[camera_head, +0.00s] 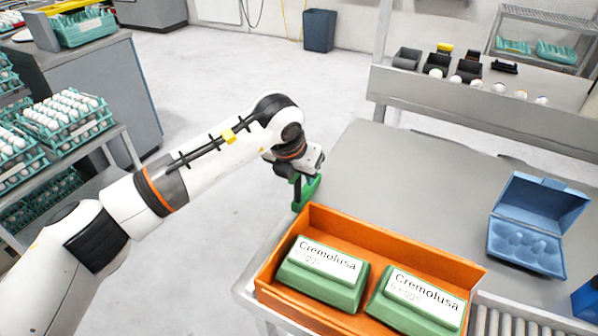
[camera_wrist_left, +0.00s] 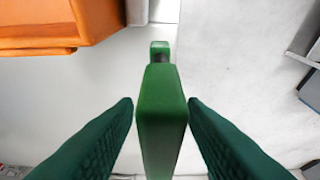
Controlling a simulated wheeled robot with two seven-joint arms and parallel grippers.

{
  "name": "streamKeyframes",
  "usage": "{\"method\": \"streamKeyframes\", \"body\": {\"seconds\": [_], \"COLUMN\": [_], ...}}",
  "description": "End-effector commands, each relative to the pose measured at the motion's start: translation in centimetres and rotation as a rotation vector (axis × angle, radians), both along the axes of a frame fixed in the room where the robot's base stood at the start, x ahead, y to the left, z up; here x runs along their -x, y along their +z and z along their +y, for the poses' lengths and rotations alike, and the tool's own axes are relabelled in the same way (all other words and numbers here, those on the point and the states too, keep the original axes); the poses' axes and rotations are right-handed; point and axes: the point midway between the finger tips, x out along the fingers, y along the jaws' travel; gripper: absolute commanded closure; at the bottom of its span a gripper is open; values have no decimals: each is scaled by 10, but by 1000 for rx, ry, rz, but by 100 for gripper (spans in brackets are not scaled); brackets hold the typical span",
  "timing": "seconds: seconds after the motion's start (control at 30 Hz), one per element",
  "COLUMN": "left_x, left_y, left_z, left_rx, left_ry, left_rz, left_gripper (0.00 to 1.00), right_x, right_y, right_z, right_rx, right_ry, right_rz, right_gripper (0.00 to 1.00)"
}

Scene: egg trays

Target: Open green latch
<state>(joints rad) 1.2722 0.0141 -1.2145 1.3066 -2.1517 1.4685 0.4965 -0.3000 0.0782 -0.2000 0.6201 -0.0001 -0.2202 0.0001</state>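The green latch (camera_wrist_left: 161,115) stands in the middle of the left wrist view as an upright bar, with a smaller green end (camera_wrist_left: 159,48) beyond it. My left gripper (camera_wrist_left: 161,104) has its two dark green, ridged fingers on either side of the bar. Narrow gaps show between the fingertips and the bar, so it is open around the latch. In the head view my left gripper (camera_head: 303,194) points down at the table's left edge, beside the orange crate. There the green of the fingers and of the latch run together and I cannot separate them. My right gripper is not in view.
The orange crate (camera_head: 385,238) holds two green egg cartons (camera_head: 323,272) close to the gripper. An open blue carton (camera_head: 530,250) sits on the grey table (camera_head: 420,170) at right. Egg trays (camera_head: 68,120) stand at left. The table's middle is clear.

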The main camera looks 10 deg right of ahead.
Motion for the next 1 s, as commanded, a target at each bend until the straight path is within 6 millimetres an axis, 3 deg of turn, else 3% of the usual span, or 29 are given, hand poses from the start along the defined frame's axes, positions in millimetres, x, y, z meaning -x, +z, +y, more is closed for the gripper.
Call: {"method": "streamKeyframes", "body": {"seconds": [0.17,0.63,1.0], "left_x": [3,30,36], "left_y": [12,96,111], "left_z": [3,25,29], "left_rx": [1,0,0], "left_ry": [0,-1,0], "left_rz": [-1,-2,0], "left_gripper": [63,63,63], "right_x": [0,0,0], "right_y": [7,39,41], "right_z": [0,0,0], "right_rx": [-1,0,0], "right_ry": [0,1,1], "right_rz": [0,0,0], "right_gripper": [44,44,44]}}
